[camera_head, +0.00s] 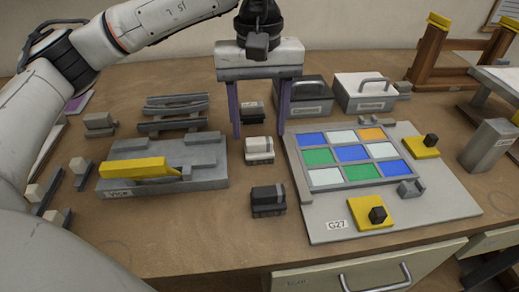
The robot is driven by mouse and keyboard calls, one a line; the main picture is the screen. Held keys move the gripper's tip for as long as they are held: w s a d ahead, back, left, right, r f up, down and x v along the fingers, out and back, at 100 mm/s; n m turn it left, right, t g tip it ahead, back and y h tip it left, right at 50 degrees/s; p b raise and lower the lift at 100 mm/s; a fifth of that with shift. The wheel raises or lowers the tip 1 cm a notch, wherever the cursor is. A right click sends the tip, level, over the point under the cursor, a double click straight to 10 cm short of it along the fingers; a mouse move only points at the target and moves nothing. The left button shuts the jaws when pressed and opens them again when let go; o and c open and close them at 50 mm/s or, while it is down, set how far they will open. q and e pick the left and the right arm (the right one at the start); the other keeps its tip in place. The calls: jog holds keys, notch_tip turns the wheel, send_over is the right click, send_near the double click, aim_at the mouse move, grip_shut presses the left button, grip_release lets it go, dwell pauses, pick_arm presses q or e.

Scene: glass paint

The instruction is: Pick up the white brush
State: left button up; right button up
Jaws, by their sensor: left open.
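The white brush (259,149) is a small pale block with a darker lower edge. It lies on the wooden table just left of the coloured glass panel (350,152). My left gripper (259,134) is open, pointing down, with its two purple fingers spread wide apart. In the picture, its fingertips are just above the white brush, one toward each side. Nothing is held between them. Exact height over the table is hard to tell. My right gripper is not in view.
A dark brush (268,200) lies in front of the white one, and another dark block (252,111) lies behind, between the fingers. A grey vise block (205,172) with a yellow tool (135,168) stands left. Lidded boxes (305,98) stand behind right.

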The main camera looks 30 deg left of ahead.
aim_at(259, 140)
pick_arm(q)
notch_tip(259, 140, down, 5)
jog(key=shift+f, duration=0.15)
jog(key=c, duration=0.8)
jog(key=shift+c, duration=0.2)
notch_tip(259, 140, up, 10)
jog(key=shift+r, duration=0.1)
